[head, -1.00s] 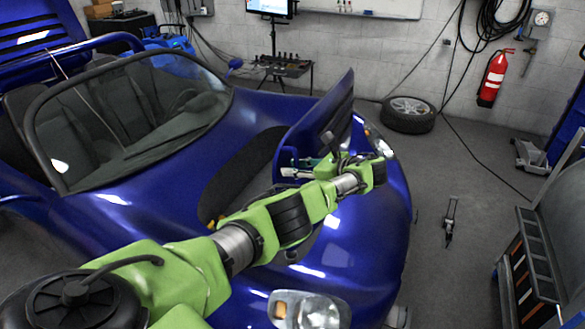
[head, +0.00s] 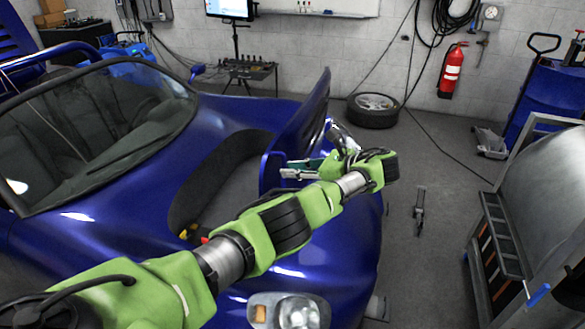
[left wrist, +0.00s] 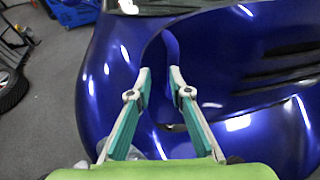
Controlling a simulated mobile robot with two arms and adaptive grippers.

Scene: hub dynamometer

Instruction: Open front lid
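The blue car's front lid (head: 301,122) stands raised and steeply tilted over the dark opening in the nose. My left gripper (head: 290,170) is close to the lid's lower part. In the left wrist view, the fingers of my left gripper (left wrist: 159,82) are apart. A blue lid edge (left wrist: 171,50) runs through the gap beyond them; I cannot tell whether either finger touches it. My right gripper is not in view.
The car's windscreen (head: 95,125) is at the left. A grey machine (head: 545,195) stands at the right. The floor between it and the car is mostly clear.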

